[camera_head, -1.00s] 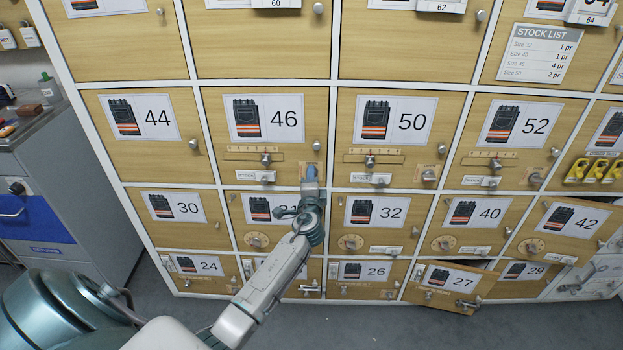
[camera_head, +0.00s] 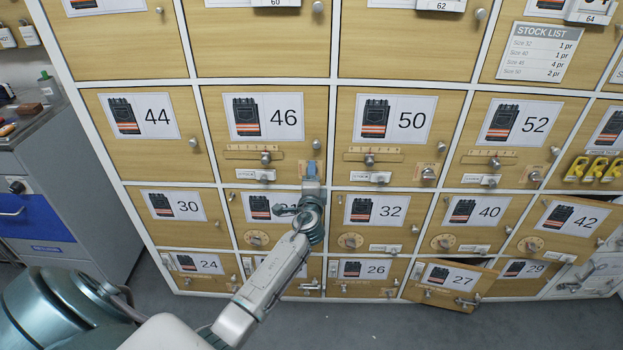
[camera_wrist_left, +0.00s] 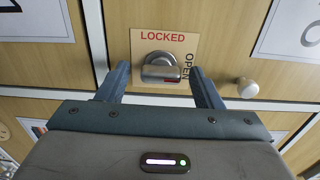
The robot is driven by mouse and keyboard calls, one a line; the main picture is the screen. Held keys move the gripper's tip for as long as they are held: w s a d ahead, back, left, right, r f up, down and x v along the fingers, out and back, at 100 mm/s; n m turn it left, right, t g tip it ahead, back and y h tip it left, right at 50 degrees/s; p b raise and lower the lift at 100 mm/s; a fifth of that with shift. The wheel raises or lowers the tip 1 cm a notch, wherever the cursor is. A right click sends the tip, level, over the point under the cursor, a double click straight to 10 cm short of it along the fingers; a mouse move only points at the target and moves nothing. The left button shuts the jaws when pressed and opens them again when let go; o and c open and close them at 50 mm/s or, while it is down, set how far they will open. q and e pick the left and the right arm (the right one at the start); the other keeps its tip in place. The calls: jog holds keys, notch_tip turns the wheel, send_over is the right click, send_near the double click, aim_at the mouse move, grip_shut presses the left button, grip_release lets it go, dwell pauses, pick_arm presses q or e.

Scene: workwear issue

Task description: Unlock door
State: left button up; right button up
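Door 46 (camera_head: 283,98) is a shut wooden locker door with a number card. My left gripper (camera_head: 311,167) is at its lower right corner and hides the lock there in the head view. In the left wrist view, the lock is a metal turning knob (camera_wrist_left: 160,70) on a small plate (camera_wrist_left: 180,42) marked LOCKED and OPEN. The knob has a red mark at its lower right. My left gripper (camera_wrist_left: 162,80) is open, with one finger on each side of the knob. I cannot tell whether the fingers touch it. My right gripper is not in view.
A round pull knob (camera_head: 317,145) sits just above my left gripper; door 46 also has a slider (camera_head: 266,158). Doors 50 (camera_head: 399,118) and 31 flank it at the right and below. Door 27 (camera_head: 448,283) stands ajar. A grey cabinet (camera_head: 75,190) is at left.

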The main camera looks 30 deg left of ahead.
pick_arm(q)
jog(key=shift+s+d, duration=0.1)
jog(key=shift+s, duration=0.05)
jog(key=b+v, duration=0.1)
jog(key=v, duration=0.9)
jog(key=shift+s, duration=0.25)
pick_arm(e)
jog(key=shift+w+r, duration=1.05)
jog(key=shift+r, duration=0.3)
pick_arm(q)
jog(key=shift+d, duration=0.1)
